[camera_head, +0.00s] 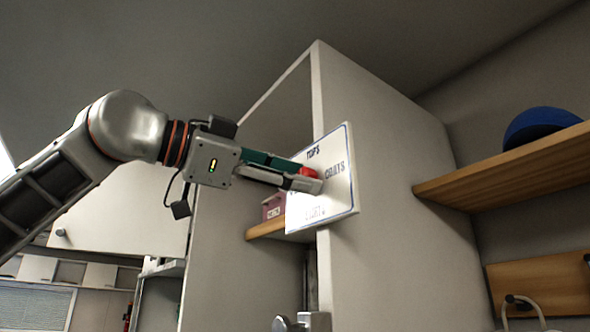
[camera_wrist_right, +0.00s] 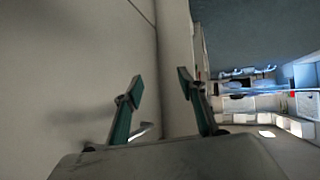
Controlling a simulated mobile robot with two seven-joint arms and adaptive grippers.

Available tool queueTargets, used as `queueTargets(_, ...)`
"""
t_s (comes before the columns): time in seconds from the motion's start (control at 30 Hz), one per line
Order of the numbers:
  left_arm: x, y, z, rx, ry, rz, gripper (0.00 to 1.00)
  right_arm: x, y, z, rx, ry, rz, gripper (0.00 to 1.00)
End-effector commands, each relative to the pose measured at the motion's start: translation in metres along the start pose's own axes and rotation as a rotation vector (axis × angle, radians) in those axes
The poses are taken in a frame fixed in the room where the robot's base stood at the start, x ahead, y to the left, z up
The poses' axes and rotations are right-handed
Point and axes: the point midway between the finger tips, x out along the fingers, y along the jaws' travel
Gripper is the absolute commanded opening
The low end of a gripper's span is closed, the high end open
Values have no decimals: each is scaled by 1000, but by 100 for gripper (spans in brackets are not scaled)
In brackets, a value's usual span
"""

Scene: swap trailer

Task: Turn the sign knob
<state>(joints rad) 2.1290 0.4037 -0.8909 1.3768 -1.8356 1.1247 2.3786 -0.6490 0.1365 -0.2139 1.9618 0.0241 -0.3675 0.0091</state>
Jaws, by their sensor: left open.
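The sign (camera_head: 339,194) is a white board with a blue border and lettering, mounted at the front edge of a white cabinet. A red knob (camera_head: 308,172) shows on its face, partly hidden by my left gripper. My left gripper (camera_head: 302,180) comes in from the left with its fingertips at the knob. It is open; I cannot tell whether the fingers touch the knob. In the right wrist view my right gripper (camera_wrist_right: 160,97) has its two fingers spread wide, with nothing between them, facing a pale wall panel.
The white cabinet (camera_head: 385,190) stands behind the sign. A wooden shelf (camera_head: 500,165) at the right holds a dark blue round object (camera_head: 538,125). A pinkish box (camera_head: 273,206) sits on a small wooden shelf (camera_head: 266,229) behind the sign. White cupboards stand at the lower left.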

Motion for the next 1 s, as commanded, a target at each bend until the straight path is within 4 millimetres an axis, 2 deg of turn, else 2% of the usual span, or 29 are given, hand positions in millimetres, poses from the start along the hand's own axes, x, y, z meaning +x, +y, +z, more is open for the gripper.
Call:
queueTargets(0.23, 2, 0, 0, 0, 0, 0, 43, 0, 1, 0, -3, 1, 1, 40)
queueTargets(0.27, 2, 0, 0, 0, 0, 0, 40, 0, 2, 0, -3, 1, 1, 40)
queueTargets(0.4, 1, 0, 0, 0, 0, 0, 4, 0, 2, 0, -3, 0, 1, 40)
queueTargets(0.73, 1, 0, 0, 20, -1, 1, 4, 0, 2, 0, -4, 0, 2, 40)
queueTargets(1.0, 1, 0, 0, 154, -8, 7, 4, 1, 2, 3, -3, -1, 1, 40)
